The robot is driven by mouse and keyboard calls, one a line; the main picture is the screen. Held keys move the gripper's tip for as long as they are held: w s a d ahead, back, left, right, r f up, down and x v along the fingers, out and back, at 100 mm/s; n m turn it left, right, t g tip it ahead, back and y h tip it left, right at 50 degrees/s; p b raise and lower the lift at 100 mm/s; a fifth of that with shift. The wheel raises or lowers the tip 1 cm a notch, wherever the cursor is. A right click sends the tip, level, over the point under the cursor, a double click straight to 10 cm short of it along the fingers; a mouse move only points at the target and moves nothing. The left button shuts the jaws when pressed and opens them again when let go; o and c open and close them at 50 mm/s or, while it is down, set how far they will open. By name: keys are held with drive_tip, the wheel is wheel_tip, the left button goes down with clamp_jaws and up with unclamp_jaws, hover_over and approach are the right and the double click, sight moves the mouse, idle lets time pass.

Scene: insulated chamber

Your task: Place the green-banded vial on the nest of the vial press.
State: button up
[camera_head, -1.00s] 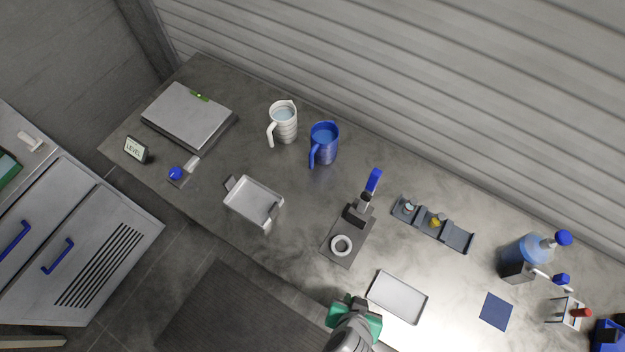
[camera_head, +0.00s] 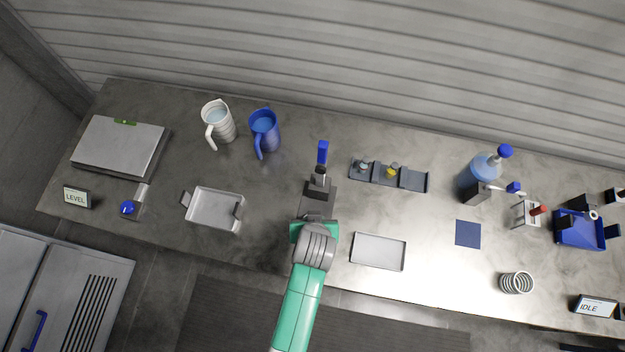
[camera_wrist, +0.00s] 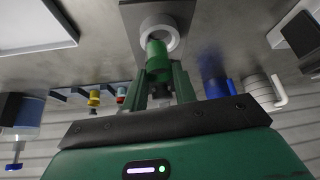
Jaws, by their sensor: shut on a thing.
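The vial press (camera_head: 318,196) stands near the middle of the bench with its blue lever raised. Its nest, a pale ring (camera_wrist: 171,24), shows in the wrist view; in the head view my arm hides it. My gripper (camera_wrist: 160,76) is shut on the green-banded vial (camera_wrist: 158,62), whose end overlaps the ring in the wrist view. I cannot tell whether the vial touches the nest or is just above it. In the head view my gripper (camera_head: 312,232) is at the front of the press, and the vial is hidden there.
A dark rack (camera_head: 416,181) with vials stands right of the press. An empty tray (camera_head: 378,251) lies to the front right, and a metal tray (camera_head: 214,209) to the left. A blue jug (camera_head: 264,131) and a white jug (camera_head: 218,124) stand behind left.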

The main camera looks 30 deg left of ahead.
drive_tip(key=x, duration=0.3)
drive_tip(key=shift+s+a+f, duration=0.2)
drive_tip(key=shift+s, duration=0.05)
drive_tip(key=shift+f, duration=0.3)
drive_tip(key=shift+f, duration=0.2)
drive_tip(key=o, duration=1)
drive_tip(key=shift+c, duration=0.2)
drive_tip(key=p+v, duration=0.1)
drive_tip(key=v, duration=1.1)
drive_tip(key=shift+r, duration=0.25)
